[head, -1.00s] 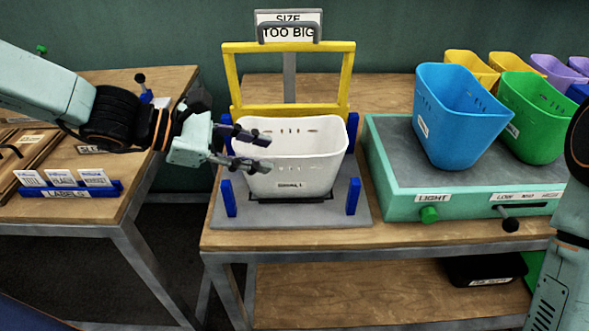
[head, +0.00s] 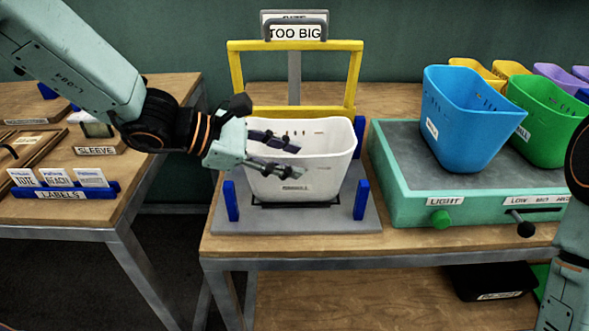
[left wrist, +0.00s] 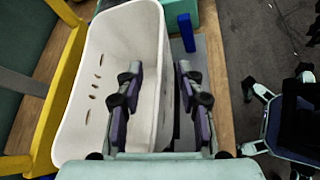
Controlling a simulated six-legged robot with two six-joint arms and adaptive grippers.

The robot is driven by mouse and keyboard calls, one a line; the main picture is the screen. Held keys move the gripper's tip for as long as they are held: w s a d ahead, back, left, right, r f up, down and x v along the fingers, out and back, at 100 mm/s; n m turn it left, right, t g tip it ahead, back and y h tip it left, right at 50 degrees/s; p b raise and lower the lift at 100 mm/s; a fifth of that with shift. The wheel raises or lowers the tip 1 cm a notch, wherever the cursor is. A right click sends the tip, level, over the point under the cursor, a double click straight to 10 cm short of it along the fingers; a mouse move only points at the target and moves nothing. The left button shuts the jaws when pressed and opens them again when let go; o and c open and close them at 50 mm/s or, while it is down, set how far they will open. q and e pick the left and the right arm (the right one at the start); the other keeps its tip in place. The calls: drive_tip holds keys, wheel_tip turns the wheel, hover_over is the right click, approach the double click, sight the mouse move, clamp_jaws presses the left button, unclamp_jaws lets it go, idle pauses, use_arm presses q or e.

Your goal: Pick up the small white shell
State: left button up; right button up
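The small white shell (head: 325,165) is an open tub with slots in its far wall, standing upright on the grey base of a press. In the left wrist view the shell (left wrist: 95,60) fills the left half. My left gripper (head: 292,160) is open at the shell's near-left part. In the left wrist view my left gripper (left wrist: 160,80) has one finger over the shell's inside and one outside, with the near wall between them. I cannot tell whether either finger touches the wall. The right arm shows at the right edge, but its gripper is out of view.
A yellow frame (head: 236,75) stands behind the shell, under a "TOO BIG" sign (head: 296,33). Blue posts (head: 361,199) flank the shell. A blue tub (head: 455,120) and a green tub (head: 545,125) stand on the teal light box (head: 410,205) at the right.

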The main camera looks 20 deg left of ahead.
use_arm(q)
drive_tip(key=shift+w+d, duration=0.1)
drive_tip(key=shift+d, duration=0.1)
drive_tip(key=shift+a, duration=0.2)
drive_tip(key=c, duration=0.4)
drive_tip(key=shift+d, duration=0.15)
clamp_jaws()
